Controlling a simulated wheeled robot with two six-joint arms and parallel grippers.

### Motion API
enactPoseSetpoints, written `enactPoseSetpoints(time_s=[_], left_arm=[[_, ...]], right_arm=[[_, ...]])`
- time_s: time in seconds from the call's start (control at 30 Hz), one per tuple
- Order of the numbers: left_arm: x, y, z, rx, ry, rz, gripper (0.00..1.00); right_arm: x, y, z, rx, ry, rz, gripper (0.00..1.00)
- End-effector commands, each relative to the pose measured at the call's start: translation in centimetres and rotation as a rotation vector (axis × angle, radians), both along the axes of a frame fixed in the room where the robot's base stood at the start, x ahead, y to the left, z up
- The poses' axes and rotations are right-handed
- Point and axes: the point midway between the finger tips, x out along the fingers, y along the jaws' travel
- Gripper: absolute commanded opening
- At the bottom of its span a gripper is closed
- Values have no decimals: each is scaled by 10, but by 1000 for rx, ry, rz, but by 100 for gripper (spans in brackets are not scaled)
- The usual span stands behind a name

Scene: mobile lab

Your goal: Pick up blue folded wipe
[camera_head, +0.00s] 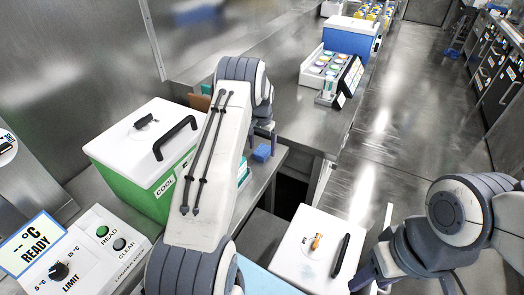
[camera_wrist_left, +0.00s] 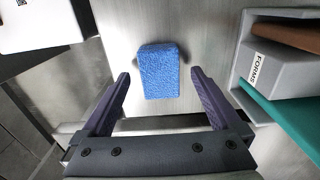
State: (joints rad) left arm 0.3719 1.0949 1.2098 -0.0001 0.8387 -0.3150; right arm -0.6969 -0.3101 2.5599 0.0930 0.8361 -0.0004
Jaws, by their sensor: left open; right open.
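The blue folded wipe (camera_head: 261,153) lies on the metal counter near its edge, beside my left gripper (camera_head: 264,132). In the left wrist view the blue wipe (camera_wrist_left: 159,70) is a textured block, seen from above, in line with the gap of my left gripper (camera_wrist_left: 160,82). Its two fingers are spread on either side, apart from the wipe, and nothing is between them. My right gripper (camera_head: 372,281) is at the bottom of the head view, away from the wipe, partly cut off by the frame edge.
A grey holder labelled FORMS (camera_wrist_left: 240,68) with folders stands right of the wipe. A green-and-white COOL box (camera_head: 125,168) stands left of my arm. A white-lidded box (camera_head: 300,262) is below the counter edge. A tray of round containers (camera_head: 312,82) is further back.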

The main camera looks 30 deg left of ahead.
Motion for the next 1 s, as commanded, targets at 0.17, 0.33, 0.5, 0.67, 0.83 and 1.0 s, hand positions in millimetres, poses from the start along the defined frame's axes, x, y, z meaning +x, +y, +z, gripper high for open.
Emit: enactPoseSetpoints(time_s=[0.17,0.33,0.5,0.67,0.83,1.0], left_arm=[[1,0,-16,0,-1,0,98],[1,0,-16,1,-2,0,98],[1,0,-16,1,-2,0,52],[1,0,-16,1,-2,0,9],[1,0,-16,1,-2,0,8],[2,0,-10,1,-4,0,8]], right_arm=[[0,0,4,0,0,0,50],[0,0,4,0,0,0,50],[0,0,4,0,0,0,50],[0,0,4,0,0,0,50],[0,0,4,0,0,0,50],[0,0,1,0,0,0,50]])
